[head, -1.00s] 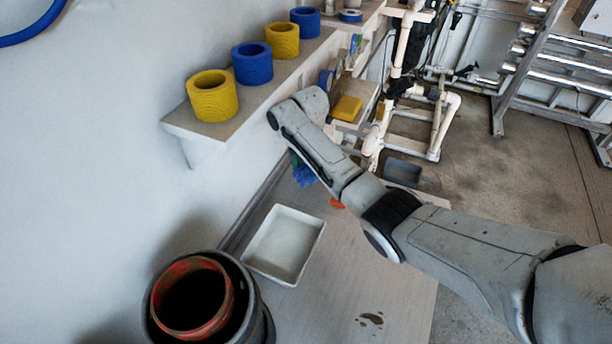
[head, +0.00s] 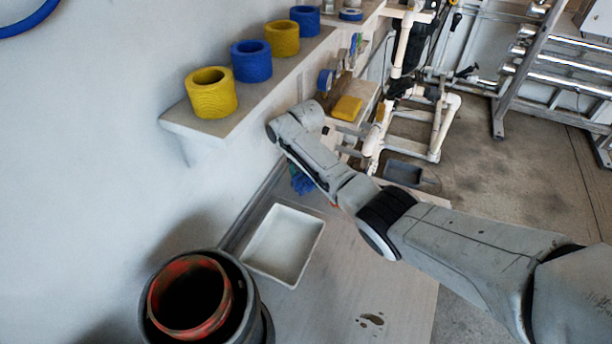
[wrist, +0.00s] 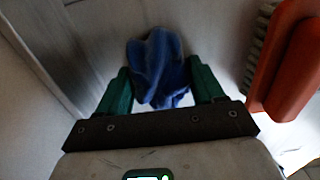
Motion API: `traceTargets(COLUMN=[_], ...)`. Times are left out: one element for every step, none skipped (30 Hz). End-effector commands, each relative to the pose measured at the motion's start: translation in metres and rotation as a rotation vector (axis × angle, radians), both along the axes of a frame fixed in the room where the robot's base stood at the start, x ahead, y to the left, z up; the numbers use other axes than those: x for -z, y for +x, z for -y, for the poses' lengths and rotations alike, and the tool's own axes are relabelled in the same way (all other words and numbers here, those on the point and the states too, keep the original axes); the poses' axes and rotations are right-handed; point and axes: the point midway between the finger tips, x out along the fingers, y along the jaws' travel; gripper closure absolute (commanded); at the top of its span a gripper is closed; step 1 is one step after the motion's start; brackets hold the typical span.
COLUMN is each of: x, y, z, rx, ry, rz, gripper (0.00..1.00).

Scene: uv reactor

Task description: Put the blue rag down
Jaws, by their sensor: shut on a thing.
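The blue rag (wrist: 158,66) is bunched between the two green fingers of my gripper (wrist: 162,85) in the wrist view. My gripper is shut on it. The rag hangs over or against the pale bench top; I cannot tell whether it touches the surface. In the head view a small part of the blue rag (head: 302,182) shows beside my forearm, near the wall edge of the bench (head: 335,270). My arm hides most of the gripper there.
An orange-backed brush (wrist: 290,60) lies close to the right of the rag. A white tray (head: 283,245) sits nearer on the bench, with a dark bucket (head: 262,320) before it. A wall shelf (head: 240,110) with yellow and blue rolls overhangs the wall side.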

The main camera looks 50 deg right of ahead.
Motion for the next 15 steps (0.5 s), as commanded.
traceTargets(x=[0.0063,0.0058,0.0063,0.0068,0.0073,0.0078,0.0083,0.0087,0.0093,0.0098,0.0102,0.0105,0.0106,0.0107,0.0107], y=[-0.0011,-0.0013,-0.0016,-0.002,-0.0023,-0.0027,-0.0031,-0.0035,-0.0042,-0.0046,-0.005,-0.0055,-0.0056,-0.0057,-0.0058], z=[-0.0008,-0.0009,-0.001,-0.0011,-0.0011,-0.0011,-0.0011,-0.001,-0.001,-0.001,-0.0009,-0.0008,-0.0006,-0.0006,-0.0003], rx=[0.0,0.0,0.0,0.0,0.0,0.0,0.0,0.001,0.001,0.001,0.002,0.002,0.002,0.002,0.003], ry=[0.003,0.004,0.003,0.004,0.004,0.004,0.005,0.005,0.005,0.005,0.006,0.006,0.006,0.006,0.006], rz=[0.001,0.001,0.0,-0.001,-0.001,-0.003,-0.004,-0.005,-0.007,-0.008,-0.01,-0.011,-0.011,-0.011,-0.012], gripper=[0.32,0.29,0.25,0.22,0.19,0.16,0.13,0.1,0.07,0.07,0.07,0.07,0.07,0.07,0.07])
